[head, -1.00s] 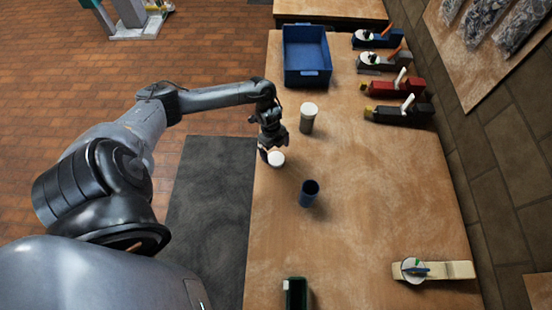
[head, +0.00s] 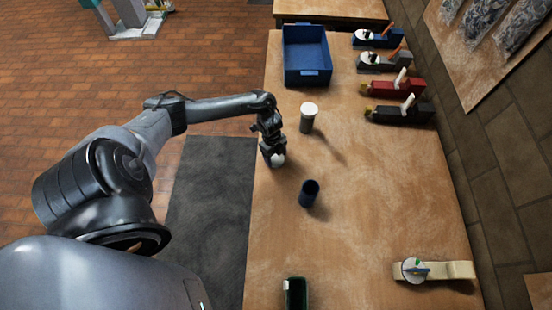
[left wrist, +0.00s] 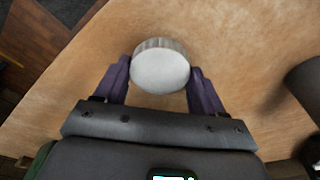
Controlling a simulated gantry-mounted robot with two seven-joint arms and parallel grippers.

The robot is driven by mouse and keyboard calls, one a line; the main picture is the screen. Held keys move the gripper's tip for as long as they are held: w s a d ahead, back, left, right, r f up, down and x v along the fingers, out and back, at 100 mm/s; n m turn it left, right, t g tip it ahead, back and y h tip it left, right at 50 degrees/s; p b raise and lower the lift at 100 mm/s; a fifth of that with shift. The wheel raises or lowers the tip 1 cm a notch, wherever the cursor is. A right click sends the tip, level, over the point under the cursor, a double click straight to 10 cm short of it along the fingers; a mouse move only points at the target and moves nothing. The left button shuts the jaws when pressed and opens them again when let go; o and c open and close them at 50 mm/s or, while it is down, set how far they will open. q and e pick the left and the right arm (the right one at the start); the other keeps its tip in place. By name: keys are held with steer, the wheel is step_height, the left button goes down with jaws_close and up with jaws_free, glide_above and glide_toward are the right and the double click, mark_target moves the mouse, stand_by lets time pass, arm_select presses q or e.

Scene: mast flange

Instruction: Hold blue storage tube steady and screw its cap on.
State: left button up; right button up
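The blue storage tube (head: 309,194) stands upright on the wooden table, its open top showing dark inside. The white cap (head: 278,159) is a round disc to the upper left of the tube, apart from it. My left gripper (head: 273,155) is over the cap, pointing down. In the left wrist view the cap (left wrist: 160,71) lies between the two purple fingers (left wrist: 160,75), one close on each side. I cannot tell whether the fingers press on it. The cap's underside is hidden. My right gripper is not in view.
A grey-green tube with a white lid (head: 308,116) stands behind the blue tube. A blue bin (head: 308,77) is at the back. Clamp-like tools (head: 398,112) line the back right. A dark green container (head: 295,292) is in front. The table's middle right is clear.

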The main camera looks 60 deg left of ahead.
mark_target(277, 159)
arm_select(q)
steer(key=c, duration=0.4)
steer(key=shift+r, duration=0.15)
steer(key=shift+r, duration=0.6)
step_height(277, 159, up, 3)
steer(key=shift+f+p, duration=0.2)
steer(key=shift+p, duration=0.1)
steer(key=s+d+r, duration=0.1)
steer(key=d+r, duration=0.2)
steer(key=d, duration=0.2)
steer(key=s+d+r+p, duration=0.1)
steer(key=s+d+r, duration=0.1)
steer(key=d+r, duration=0.2)
steer(key=shift+s+d, duration=0.25)
steer(key=shift+d, duration=0.85)
